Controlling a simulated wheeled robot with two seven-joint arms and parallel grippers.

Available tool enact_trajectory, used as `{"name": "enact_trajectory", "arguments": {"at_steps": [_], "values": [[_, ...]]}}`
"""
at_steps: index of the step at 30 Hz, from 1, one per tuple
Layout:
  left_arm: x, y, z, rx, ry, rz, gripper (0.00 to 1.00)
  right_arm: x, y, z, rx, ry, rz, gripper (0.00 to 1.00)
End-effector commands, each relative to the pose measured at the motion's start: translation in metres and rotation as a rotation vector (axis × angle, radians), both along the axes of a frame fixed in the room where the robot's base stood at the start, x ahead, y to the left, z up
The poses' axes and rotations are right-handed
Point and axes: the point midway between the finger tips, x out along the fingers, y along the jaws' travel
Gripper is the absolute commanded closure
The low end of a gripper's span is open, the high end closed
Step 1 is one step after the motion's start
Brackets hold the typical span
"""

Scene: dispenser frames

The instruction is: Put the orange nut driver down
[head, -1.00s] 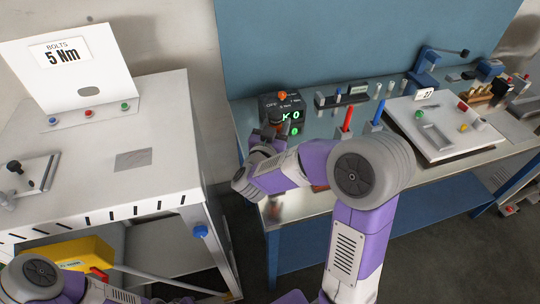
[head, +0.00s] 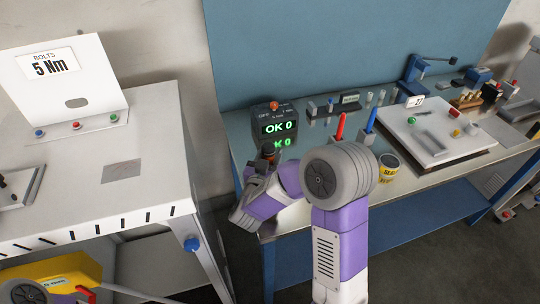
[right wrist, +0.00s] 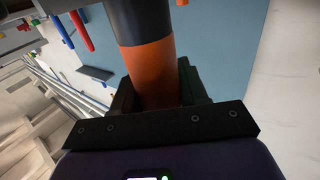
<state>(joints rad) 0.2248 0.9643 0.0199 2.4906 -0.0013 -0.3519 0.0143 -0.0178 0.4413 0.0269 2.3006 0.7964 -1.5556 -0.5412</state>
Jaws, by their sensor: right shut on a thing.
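The orange nut driver (right wrist: 150,72) has an orange handle with a black section and fills the middle of the right wrist view. My right gripper (right wrist: 157,92) is shut on its handle. In the head view my right gripper (head: 268,158) is above the left end of the metal bench, in front of the display box (head: 262,118). The driver is small and mostly hidden there, and its tip cannot be made out. My left arm shows only at the bottom left of the head view; its gripper is out of the picture.
A red driver (head: 340,127) and a blue driver (head: 370,120) stand upright on the bench (head: 240,143). The white cabinet (head: 150,135) is at left, across a gap.

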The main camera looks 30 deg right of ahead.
Motion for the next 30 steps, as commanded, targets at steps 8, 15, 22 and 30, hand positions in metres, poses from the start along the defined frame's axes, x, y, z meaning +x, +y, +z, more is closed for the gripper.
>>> {"name": "enact_trajectory", "arguments": {"at_steps": [8, 15, 22, 30], "values": [[0.000, 0.000, -0.001, 0.000, 0.000, 0.000, 0.57, 0.000, 0.000, -0.001, 0.000, 0.000, 0.000, 0.31], [0.000, 0.000, 0.002, 0.000, 0.000, 0.000, 0.57, 0.000, 0.000, 0.002, 0.000, 0.000, 0.000, 0.31], [0.000, 0.000, 0.004, 0.000, 0.000, 0.000, 0.57, -0.020, 0.024, 0.003, -0.001, 0.002, 0.006, 0.31], [0.000, 0.000, 0.004, 0.000, 0.000, 0.000, 0.57, -0.060, 0.067, 0.003, 0.000, 0.001, 0.007, 0.31]]}}
